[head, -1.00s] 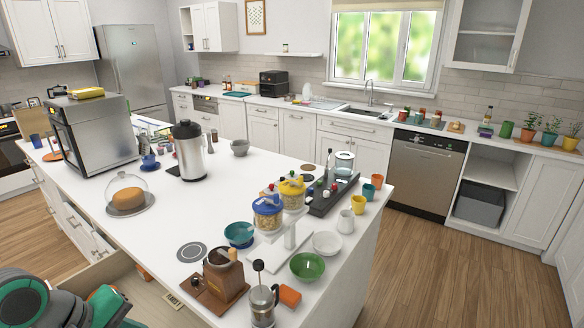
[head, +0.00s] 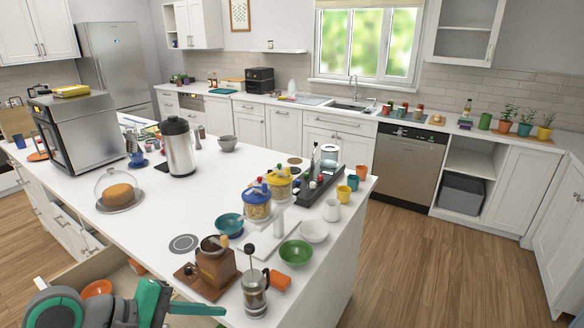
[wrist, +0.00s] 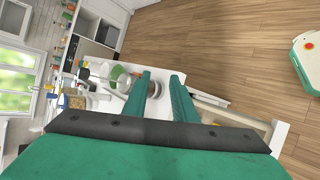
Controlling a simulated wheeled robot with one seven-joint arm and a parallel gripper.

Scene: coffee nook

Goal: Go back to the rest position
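My gripper (wrist: 162,78) shows in the wrist view with its two green fingers apart. Nothing is held between them; the French press and the counter edge show beyond. In the head view my arm and green gripper parts are at the bottom left, in front of the open drawer (head: 60,268) and beside the island's near edge.
The white island (head: 140,227) carries a coffee grinder (head: 216,265), a French press (head: 254,292), a green bowl (head: 295,253) and a cake dome (head: 118,187). An orange bowl (head: 97,289) lies in the drawer. Wooden floor (head: 450,270) is free at the right.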

